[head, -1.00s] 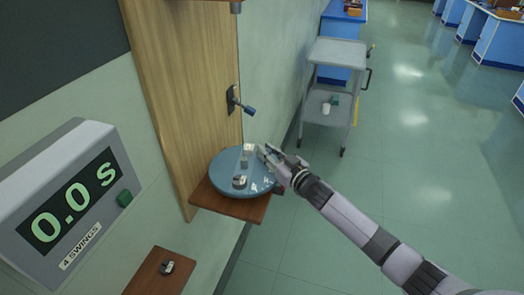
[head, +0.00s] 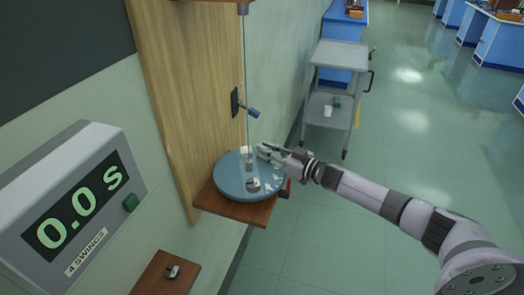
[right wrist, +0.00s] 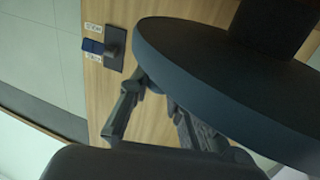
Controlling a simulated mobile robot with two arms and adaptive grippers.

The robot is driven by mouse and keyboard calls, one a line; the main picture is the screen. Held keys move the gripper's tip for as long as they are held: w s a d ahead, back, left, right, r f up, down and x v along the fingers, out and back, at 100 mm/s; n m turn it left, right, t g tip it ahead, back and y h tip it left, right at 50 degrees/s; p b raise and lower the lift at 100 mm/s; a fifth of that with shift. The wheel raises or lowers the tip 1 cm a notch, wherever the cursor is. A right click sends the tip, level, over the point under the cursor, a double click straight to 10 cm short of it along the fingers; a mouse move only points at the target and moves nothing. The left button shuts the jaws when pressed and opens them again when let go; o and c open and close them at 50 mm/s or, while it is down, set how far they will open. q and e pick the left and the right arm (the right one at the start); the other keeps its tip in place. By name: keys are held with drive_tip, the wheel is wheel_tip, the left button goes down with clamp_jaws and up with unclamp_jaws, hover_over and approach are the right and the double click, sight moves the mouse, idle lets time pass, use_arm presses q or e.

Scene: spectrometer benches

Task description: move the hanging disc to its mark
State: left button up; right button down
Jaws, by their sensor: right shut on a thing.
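The blue-grey disc (head: 228,187) hangs level on a thin rod above a small brown wall shelf (head: 228,207). A metal weight (head: 253,185) and a pale block (head: 247,152) sit on it, and white marks show near its front right edge. My right gripper (head: 262,152) is at the disc's far right rim, shut on the disc. In the right wrist view the dark disc (right wrist: 225,85) fills the upper right and my right gripper's fingers (right wrist: 158,115) are at its edge; the exact contact is hidden. My left gripper is not in view.
A blue-handled lever (head: 252,112) sits on the wooden wall panel (head: 195,90). A timer (head: 75,205) reads 0.0 s, labelled 4 SWINGS. A lower brown shelf (head: 150,283) holds a small metal piece. A grey cart (head: 340,55) stands behind; floor at right is clear.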

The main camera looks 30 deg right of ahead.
idle(0.4)
drive_tip(key=c, duration=1.5)
unclamp_jaws()
drive_tip(key=shift+o, duration=0.2)
drive_tip(key=shift+s, duration=0.1)
drive_tip(key=v, duration=1.1)
drive_tip(key=shift+s+d, duration=0.2)
drive_tip(key=shift+s, duration=0.15)
drive_tip(key=shift+f, duration=0.1)
